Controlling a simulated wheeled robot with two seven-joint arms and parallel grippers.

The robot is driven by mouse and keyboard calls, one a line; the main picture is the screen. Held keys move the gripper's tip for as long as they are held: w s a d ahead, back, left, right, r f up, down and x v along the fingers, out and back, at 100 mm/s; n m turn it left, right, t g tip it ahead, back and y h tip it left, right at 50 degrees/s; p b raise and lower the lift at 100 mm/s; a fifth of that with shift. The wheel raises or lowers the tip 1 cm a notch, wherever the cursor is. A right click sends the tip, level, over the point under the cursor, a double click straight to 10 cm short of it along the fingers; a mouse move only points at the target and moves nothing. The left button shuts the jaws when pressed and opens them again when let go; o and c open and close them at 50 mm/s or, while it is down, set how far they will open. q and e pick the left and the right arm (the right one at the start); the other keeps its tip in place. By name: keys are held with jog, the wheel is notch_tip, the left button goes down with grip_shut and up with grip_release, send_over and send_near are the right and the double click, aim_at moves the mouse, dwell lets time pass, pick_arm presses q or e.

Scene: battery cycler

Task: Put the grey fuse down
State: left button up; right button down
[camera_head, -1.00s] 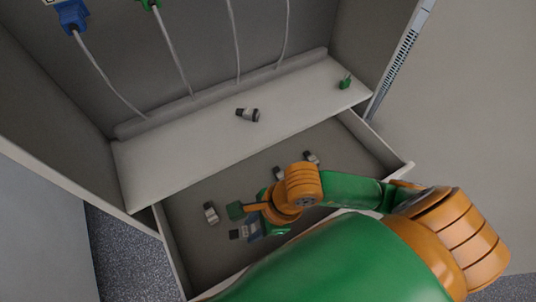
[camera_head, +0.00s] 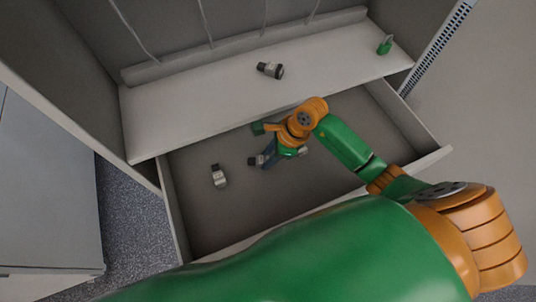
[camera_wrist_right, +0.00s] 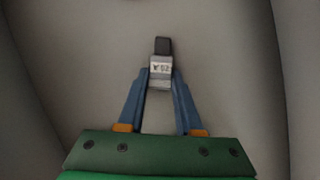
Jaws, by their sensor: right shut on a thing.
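The grey fuse (camera_wrist_right: 160,70), with a dark end and a small printed label, sits between the blue fingertips of my right gripper (camera_wrist_right: 160,84) in the right wrist view. In the head view this gripper (camera_head: 262,160) is low over the open drawer (camera_head: 290,205), and the fuse (camera_head: 254,161) shows at its fingertips. The gripper is shut on the fuse. I cannot tell whether the fuse touches the drawer floor. My left gripper is not in view.
Another fuse (camera_head: 219,176) lies in the drawer, left of the gripper. A light piece (camera_head: 303,151) shows partly behind the gripper. A dark-ended fuse (camera_head: 270,70) and a green item (camera_head: 384,46) are on the shelf (camera_head: 190,112). The drawer's front left floor is clear.

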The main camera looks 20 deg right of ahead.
jog(key=c, duration=0.6)
grip_release()
jog(key=v, duration=1.2)
jog(key=shift+d, duration=0.1)
jog(key=shift+s, duration=0.1)
